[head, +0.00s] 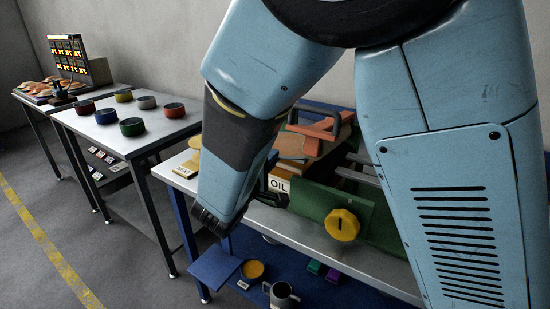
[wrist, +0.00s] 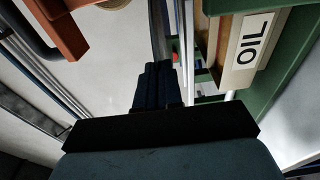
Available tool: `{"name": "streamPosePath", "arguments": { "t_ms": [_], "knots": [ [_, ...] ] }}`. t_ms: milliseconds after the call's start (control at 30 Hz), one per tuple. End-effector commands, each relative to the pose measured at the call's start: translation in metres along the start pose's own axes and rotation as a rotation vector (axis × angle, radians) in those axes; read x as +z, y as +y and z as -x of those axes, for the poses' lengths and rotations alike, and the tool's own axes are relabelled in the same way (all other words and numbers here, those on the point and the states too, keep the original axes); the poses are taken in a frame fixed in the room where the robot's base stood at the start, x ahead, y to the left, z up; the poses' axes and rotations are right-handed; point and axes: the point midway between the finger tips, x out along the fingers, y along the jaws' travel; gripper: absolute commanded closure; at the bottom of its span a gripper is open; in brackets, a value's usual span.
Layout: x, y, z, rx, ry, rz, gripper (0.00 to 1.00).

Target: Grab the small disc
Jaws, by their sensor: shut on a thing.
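My gripper (head: 268,199) is beside the workbench, low against the OIL-labelled box. In the wrist view its dark fingers (wrist: 158,88) are close together; what they grip is too dark to make out. A small flat yellow disc (head: 252,269) lies on the blue lower shelf, below and apart from my gripper. I cannot tell whether it is the disc meant. The box with the OIL label (head: 279,185) is right by the fingers, and the label also shows at the right of the wrist view (wrist: 250,42).
A yellow knob (head: 342,225) sits on a green panel (head: 310,203) at the bench front. A grey mug (head: 282,296) stands on the blue shelf (head: 325,262). An orange part (wrist: 62,30) is left in the wrist view. Coloured round pots (head: 132,126) stand on another table.

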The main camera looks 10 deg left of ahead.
Motion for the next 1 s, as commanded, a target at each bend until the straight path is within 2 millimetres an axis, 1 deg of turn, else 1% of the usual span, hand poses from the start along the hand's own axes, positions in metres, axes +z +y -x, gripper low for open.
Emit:
{"name": "streamPosePath", "arguments": {
  "t_ms": [100, 700, 833, 1000],
  "knots": [
    [0.0, 0.006, 0.014, 0.002, 0.001, -0.002, 1.0],
    [0.0, 0.03, 0.08, 0.002, 0.0, -0.002, 1.0],
    [0.0, 0.032, 0.087, 0.002, 0.0, 0.0, 1.0],
    [0.0, 0.032, 0.087, 0.002, -0.001, 0.0, 1.0]
  ]
}}
